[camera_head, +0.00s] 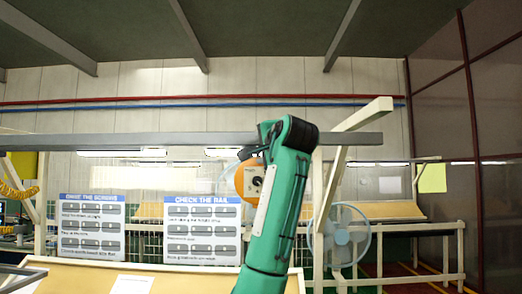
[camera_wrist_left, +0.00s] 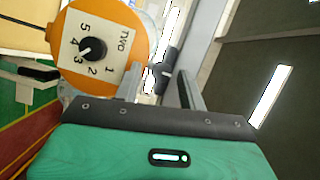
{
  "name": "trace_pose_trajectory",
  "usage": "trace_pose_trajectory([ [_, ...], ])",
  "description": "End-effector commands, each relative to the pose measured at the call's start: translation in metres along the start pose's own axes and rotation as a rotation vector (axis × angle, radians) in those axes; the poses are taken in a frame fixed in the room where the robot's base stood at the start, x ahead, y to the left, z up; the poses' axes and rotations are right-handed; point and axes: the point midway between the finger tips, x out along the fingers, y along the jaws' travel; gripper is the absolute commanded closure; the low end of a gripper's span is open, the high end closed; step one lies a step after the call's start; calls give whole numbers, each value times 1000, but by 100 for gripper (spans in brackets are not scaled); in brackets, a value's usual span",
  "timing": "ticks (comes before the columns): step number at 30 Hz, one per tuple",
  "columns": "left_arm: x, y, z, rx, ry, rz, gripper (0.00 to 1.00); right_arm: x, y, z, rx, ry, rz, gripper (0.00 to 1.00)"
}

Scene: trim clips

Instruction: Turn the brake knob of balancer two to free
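The orange balancer marked "two" (camera_wrist_left: 119,28) is at the upper left of the left wrist view. It has a white dial plate numbered one to five with a round black knob (camera_wrist_left: 92,48). A small black T-shaped part (camera_wrist_left: 163,72) sticks out beside the housing; I cannot tell if it is the brake knob. My left gripper (camera_wrist_left: 160,72) is open, its two grey fingers apart on either side of that part, with no contact visible. In the head view the orange balancer (camera_head: 246,182) hangs under the rail, partly covered by my green left arm. My right gripper is out of view.
Two instruction boards (camera_head: 201,228) (camera_head: 92,226) and a blue fan (camera_head: 342,236) stand behind. A bench panel (camera_head: 80,275) lies below.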

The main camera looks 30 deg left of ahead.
Motion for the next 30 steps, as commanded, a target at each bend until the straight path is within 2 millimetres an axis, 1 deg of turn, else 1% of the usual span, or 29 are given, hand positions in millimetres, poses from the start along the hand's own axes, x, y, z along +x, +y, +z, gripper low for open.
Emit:
trace_pose_trajectory([
  [8, 0, -1, 0, 0, 1, -2, 56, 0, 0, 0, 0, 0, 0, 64],
  [11, -4, 0, 0, 0, 1, -3, 56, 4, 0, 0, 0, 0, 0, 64],
  [13, -11, 2, 0, 0, 1, -3, 56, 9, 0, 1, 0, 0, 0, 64],
  [17, -34, 4, 0, -1, 4, -4, 56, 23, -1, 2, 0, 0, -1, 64],
  [24, -89, 5, 1, -2, 4, -3, 56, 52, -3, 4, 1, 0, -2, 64],
  [27, -108, 4, 0, -2, 3, -3, 56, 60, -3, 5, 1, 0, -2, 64],
  [30, -123, 2, 0, 0, 2, -3, 56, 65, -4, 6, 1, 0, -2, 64],
])
